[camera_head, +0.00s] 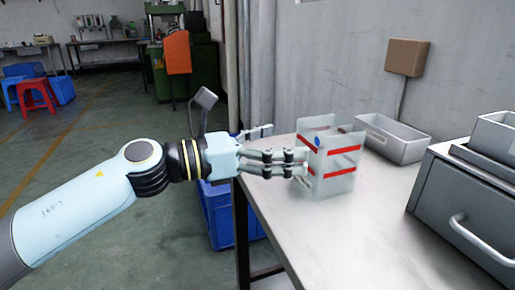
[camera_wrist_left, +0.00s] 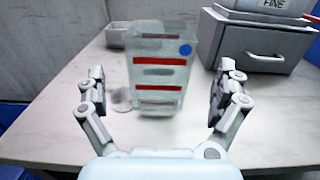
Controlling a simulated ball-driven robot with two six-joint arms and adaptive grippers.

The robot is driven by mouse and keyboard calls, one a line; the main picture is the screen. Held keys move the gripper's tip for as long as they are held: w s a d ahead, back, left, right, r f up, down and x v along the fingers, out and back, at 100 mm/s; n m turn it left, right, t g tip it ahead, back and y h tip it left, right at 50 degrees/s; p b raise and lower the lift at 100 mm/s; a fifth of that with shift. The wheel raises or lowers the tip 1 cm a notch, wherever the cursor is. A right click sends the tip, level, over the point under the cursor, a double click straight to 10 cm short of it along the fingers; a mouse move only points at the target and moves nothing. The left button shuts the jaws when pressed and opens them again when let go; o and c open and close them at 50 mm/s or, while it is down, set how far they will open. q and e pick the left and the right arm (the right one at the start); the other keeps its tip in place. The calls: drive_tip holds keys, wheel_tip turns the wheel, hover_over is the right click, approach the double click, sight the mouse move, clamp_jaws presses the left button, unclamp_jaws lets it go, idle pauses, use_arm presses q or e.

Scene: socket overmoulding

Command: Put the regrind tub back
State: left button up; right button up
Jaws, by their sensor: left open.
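The regrind tub (camera_head: 340,178) looks like a translucent container with red bands and a blue dot. It stands upright on the pale table (camera_head: 335,240), near its left edge. My left gripper (camera_head: 303,163) reaches it from the left in the head view. In the left wrist view the tub (camera_wrist_left: 158,75) stands ahead of the open gripper (camera_wrist_left: 158,88), between the lines of its two fingers. Clear gaps show on both sides, so the fingers are not closed on it. My right gripper is not in view.
A grey metal tray (camera_head: 395,140) stands behind the tub against the wall. A grey cabinet with a handle (camera_head: 470,195) is at the right. Blue crates (camera_head: 218,215) are below the table's left edge. The table front is clear.

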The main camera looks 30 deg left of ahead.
use_arm(q)
drive_tip(key=b+v, duration=0.1)
drive_tip(key=v, duration=0.4)
idle(0.5)
